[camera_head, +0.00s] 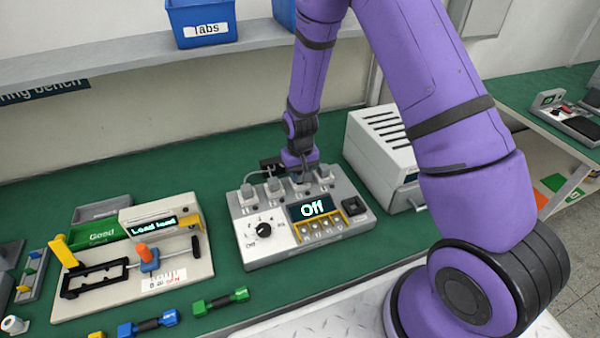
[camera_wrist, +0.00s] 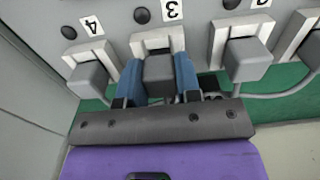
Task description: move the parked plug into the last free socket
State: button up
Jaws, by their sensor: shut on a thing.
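The motor tester (camera_head: 295,248) is a light grey box on the green bench, its display reading "Off". My gripper (camera_head: 300,178) is at the tester's back edge, over the third plug position from the left. In the wrist view, the blue fingers of my gripper (camera_wrist: 158,78) are shut on a grey plug (camera_wrist: 158,68) at the white socket marked 3. How deep this plug sits is hidden. Other grey plugs stand at socket 4 (camera_wrist: 88,78) and socket 2 (camera_wrist: 247,60), with another partly cut off at the right edge.
A grey slotted case (camera_head: 383,150) stands close right of the tester. A beige fixture board (camera_head: 130,260) with a "Good" bin (camera_head: 97,233) is on the left. Green (camera_head: 221,301) and blue (camera_head: 148,325) dumbbell-shaped parts lie in front. Cables run behind the plugs.

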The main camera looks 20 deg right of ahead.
jog(key=shift+f, duration=0.3)
jog(key=o, duration=1)
notch_tip(320, 180, up, 11)
jog(key=shift+f, duration=0.1)
